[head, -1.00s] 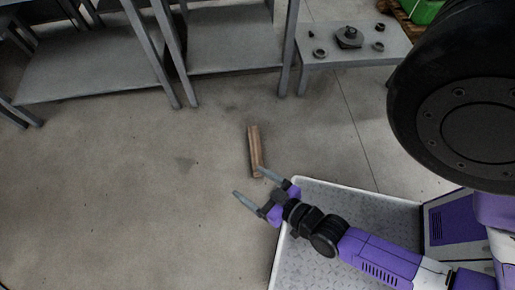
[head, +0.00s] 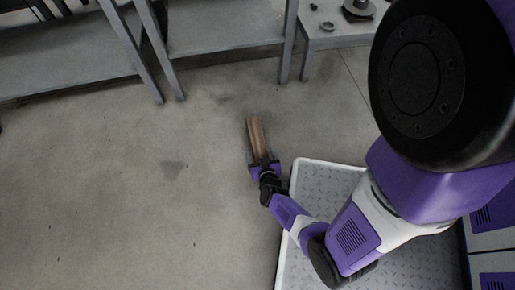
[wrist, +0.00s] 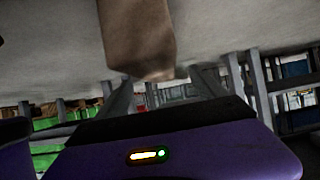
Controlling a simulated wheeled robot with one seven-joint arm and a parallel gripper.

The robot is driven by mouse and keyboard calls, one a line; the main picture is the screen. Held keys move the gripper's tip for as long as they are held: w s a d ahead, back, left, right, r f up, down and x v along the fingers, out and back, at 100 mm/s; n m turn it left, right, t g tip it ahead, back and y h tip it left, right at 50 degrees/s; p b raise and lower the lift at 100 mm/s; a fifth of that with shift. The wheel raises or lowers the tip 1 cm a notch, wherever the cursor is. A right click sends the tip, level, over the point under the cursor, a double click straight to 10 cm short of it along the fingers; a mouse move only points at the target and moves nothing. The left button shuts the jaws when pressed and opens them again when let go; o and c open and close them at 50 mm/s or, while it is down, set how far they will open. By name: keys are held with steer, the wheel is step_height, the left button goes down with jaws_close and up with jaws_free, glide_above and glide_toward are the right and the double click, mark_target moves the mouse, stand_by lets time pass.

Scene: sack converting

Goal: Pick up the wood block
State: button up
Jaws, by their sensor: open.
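The wood block (head: 257,136) is a long brown piece lying on the grey floor, pointing away from my base. My gripper (head: 263,161) is at its near end, with one finger on each side of it in the head view. The gripper is open. In the wrist view, the block (wrist: 137,35) comes in from the top, and its end shows above and between the two fingers (wrist: 163,82). I cannot tell whether either finger touches it. The gripper hides part of the block's near end in the head view.
Grey metal tables (head: 222,38) stand behind the block. A low grey table (head: 335,38) at the upper right holds dark round parts. My tread-plate base deck is at the lower right. The floor (head: 120,200) to the left is clear.

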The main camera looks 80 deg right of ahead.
mark_target(259, 145)
steer(key=b+x, duration=0.4)
steer(key=x, duration=0.3)
steer(key=shift+d, duration=0.35)
steer(key=shift+r, duration=0.15)
jaws_close()
steer(key=shift+r, duration=0.1)
